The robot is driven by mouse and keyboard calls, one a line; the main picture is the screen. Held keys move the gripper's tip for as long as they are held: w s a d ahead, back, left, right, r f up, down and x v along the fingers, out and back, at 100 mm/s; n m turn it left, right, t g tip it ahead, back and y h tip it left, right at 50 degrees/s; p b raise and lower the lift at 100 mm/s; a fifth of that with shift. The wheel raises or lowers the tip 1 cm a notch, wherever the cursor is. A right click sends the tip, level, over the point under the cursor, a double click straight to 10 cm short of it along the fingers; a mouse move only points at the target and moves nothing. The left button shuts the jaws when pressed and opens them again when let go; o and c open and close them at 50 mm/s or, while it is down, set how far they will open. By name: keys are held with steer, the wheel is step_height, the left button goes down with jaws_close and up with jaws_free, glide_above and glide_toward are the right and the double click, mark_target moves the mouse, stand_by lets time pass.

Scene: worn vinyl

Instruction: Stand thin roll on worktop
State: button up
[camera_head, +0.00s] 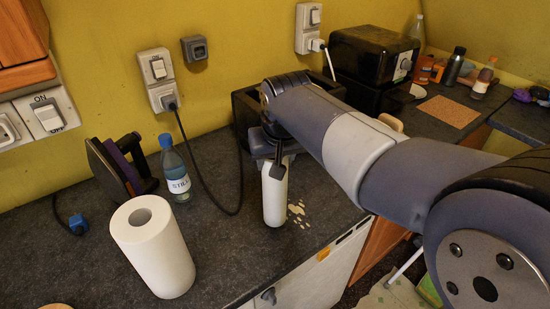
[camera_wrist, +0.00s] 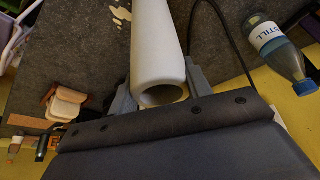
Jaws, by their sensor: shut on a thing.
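The thin white roll (camera_head: 274,194) is upright at the worktop (camera_head: 225,255), near its front edge. My gripper (camera_head: 270,160) is shut on the upper part of the thin roll from above. In the wrist view my gripper (camera_wrist: 160,85) has a finger on each side of the roll (camera_wrist: 157,45), whose hollow end faces the camera. The roll's lower end appears at or very close to the worktop; I cannot tell whether it touches. A thicker white roll (camera_head: 155,250) stands at the front left, apart from my gripper.
A water bottle (camera_head: 175,170) and a clothes iron (camera_head: 118,168) stand at the back left. A black cable (camera_head: 215,207) loops left of the thin roll. A pale spill (camera_head: 297,212) lies right of it. A black toaster (camera_head: 370,55) stands behind. Worktop between the two rolls is free.

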steer(key=shift+f, duration=0.35)
stand_by(0.4)
steer(key=o, duration=1.3)
steer(key=shift+r, duration=0.1)
steer(key=shift+p+v, duration=2.55)
steer(key=shift+v, duration=1.4)
steer(key=shift+r, duration=0.1)
steer(key=v, duration=1)
steer(key=shift+d+r+b, duration=0.1)
steer(key=shift+r+b, duration=0.2)
steer(key=shift+b, duration=0.05)
